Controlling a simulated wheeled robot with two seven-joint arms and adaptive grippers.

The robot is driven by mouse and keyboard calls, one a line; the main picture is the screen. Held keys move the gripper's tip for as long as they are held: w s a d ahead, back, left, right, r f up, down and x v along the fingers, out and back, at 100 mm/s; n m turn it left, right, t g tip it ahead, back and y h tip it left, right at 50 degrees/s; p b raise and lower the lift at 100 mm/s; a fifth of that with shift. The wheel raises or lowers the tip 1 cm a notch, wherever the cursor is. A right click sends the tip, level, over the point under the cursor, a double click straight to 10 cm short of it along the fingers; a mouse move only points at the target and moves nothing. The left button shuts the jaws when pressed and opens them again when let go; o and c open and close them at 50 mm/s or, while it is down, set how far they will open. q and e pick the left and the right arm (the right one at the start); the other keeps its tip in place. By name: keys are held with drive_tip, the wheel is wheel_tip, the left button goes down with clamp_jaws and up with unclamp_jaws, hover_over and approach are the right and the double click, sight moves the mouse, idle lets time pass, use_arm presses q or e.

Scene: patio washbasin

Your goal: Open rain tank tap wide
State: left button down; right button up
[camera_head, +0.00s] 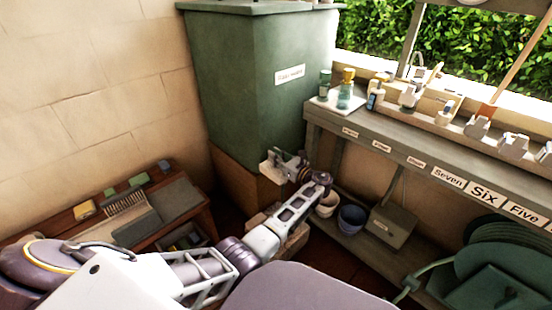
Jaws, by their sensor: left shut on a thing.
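The rain tank (228,85) is a tall green box with a pale label on its front, standing on a brown base against the wall. My left arm reaches in from the lower left. My left gripper (284,163) is at the low front of the tank, near its bottom edge, and is shut on the tap. The tap itself is mostly hidden by the fingers, so how far it is turned cannot be told. My right gripper is not in view.
A grey-green shelf bench (410,150) with number labels runs along the right, with bottles and small white items on top. Pots and a box (391,226) stand on its lower shelf. A green hose reel (500,270) is lower right; a wooden bench (180,196) with brushes is left.

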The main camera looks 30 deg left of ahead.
use_arm(q)
drive_tip(key=shift+f, duration=0.1)
idle(0.3)
drive_tip(key=c, duration=1.4)
unclamp_jaws()
drive_tip(key=shift+r, duration=0.2)
drive_tip(key=shift+r, duration=4.85)
